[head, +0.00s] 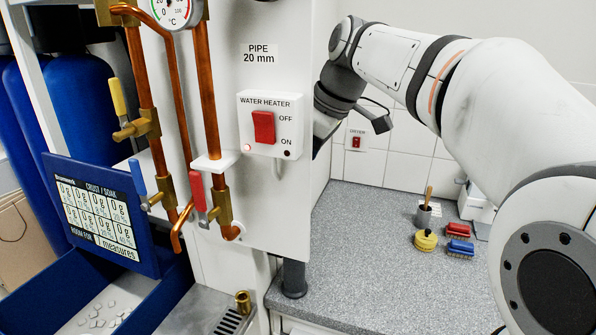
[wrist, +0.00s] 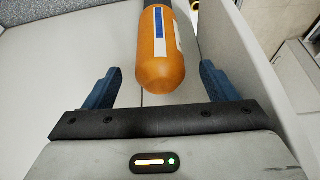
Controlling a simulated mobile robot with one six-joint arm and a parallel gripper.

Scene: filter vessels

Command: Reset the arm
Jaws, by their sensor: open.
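My gripper (wrist: 158,72) is open, with its two blue fingers spread wide in the wrist view. An orange cylinder (wrist: 162,72) with a rounded end, a white label and a blue stripe shows between and beyond the fingers. Neither finger appears to touch it; how far beyond them it lies I cannot tell. In the head view my white arm (head: 470,85) reaches from the right edge toward the upper middle. Its wrist end goes behind the white pipe panel (head: 280,200), so the gripper and the orange cylinder are hidden there.
The panel carries copper pipes, valves and a water heater switch (head: 264,127). A grey speckled counter (head: 350,270) is mostly clear. On it stand a cup with a handle (head: 428,212), a yellow round item (head: 426,240), a red brush (head: 459,230) and a blue brush (head: 460,249).

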